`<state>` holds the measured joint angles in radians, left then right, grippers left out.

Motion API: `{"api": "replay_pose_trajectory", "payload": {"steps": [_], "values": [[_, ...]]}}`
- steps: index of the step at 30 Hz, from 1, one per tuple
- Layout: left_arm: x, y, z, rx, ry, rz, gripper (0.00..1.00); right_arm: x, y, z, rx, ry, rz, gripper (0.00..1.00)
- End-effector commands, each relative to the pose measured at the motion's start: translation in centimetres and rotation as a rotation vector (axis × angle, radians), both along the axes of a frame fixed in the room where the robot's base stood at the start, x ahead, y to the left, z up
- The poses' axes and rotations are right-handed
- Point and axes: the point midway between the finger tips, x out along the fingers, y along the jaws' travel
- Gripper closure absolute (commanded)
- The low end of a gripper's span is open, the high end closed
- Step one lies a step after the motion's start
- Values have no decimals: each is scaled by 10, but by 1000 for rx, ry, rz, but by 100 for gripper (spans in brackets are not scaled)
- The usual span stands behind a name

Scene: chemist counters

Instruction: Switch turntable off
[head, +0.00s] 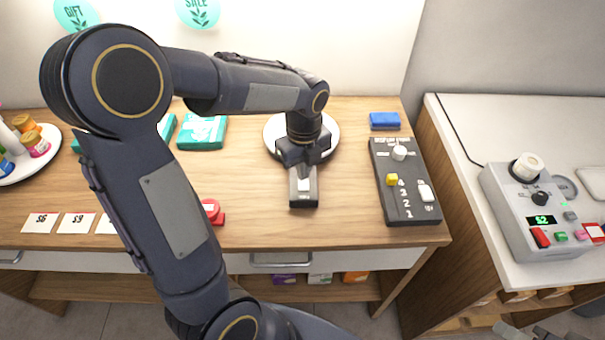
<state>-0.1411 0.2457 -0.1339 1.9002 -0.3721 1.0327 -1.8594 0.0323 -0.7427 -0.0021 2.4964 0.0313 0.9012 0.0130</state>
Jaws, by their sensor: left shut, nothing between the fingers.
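A round white disc (273,140), which looks like the turntable, lies on the wooden counter, partly hidden behind my left wrist.
A dark panel (405,203) with a white knob and sliders lies right of the disc, a blue block (384,121) behind it. A white tray (50,164) of bottles is at far left. A grey device (520,215) stands on the right counter.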

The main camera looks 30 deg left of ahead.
Motion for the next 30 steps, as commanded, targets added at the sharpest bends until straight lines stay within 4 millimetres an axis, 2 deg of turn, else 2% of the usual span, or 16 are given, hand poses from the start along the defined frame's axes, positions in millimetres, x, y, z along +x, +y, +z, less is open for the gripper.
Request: {"api": "replay_pose_trajectory", "payload": {"steps": [1, 14, 30], "values": [[0, 0, 8, 0, -1, 0, 100, 0, 0, 8, 0, 0, 0, 64], [0, 0, 41, 0, 1, 1, 100, 0, 0, 37, 0, 0, 0, 64], [0, 0, 41, 0, 1, 1, 100, 0, 0, 36, 0, 0, 0, 64]]}}
